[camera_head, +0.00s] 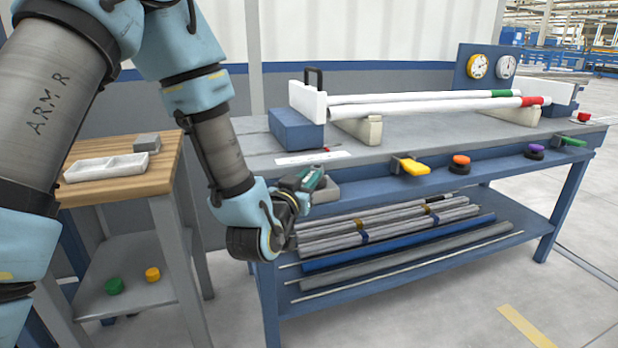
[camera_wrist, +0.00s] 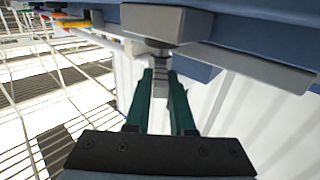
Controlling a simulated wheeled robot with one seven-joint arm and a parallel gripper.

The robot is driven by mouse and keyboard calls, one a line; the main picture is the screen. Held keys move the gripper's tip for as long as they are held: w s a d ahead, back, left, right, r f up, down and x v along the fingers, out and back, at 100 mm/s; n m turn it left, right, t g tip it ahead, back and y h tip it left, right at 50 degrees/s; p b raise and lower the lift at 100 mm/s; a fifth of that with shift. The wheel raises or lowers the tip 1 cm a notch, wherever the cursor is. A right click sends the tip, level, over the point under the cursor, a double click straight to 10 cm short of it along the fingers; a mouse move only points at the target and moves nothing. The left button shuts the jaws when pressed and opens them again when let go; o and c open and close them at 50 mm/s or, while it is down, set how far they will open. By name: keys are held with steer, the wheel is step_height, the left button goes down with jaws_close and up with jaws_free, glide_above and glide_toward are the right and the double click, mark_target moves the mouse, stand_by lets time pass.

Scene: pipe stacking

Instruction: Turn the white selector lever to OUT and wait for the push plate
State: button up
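My gripper (camera_head: 314,178) is low at the left end of the blue bench's front edge, beside a grey box (camera_head: 326,192) fixed there. In the wrist view, its two dark green fingers (camera_wrist: 160,74) stand a small gap apart. A grey stem-like part (camera_wrist: 159,52) shows at their tips, under a grey block (camera_wrist: 153,22). I cannot tell whether the fingers touch or grip that part. I cannot make out the white selector lever or its OUT mark. The white push plate (camera_head: 307,101), with a black handle, stands upright on a blue block at the left ends of two white pipes.
The pipes (camera_head: 430,103) rest on light supports on the bench top. A yellow control (camera_head: 415,167), an orange one (camera_head: 461,160) and others line the front edge to the right. Stock pipes fill the lower shelf (camera_head: 490,262). A wooden side table (camera_head: 120,180) stands left.

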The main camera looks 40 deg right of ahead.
jaws_close()
stand_by(1.0)
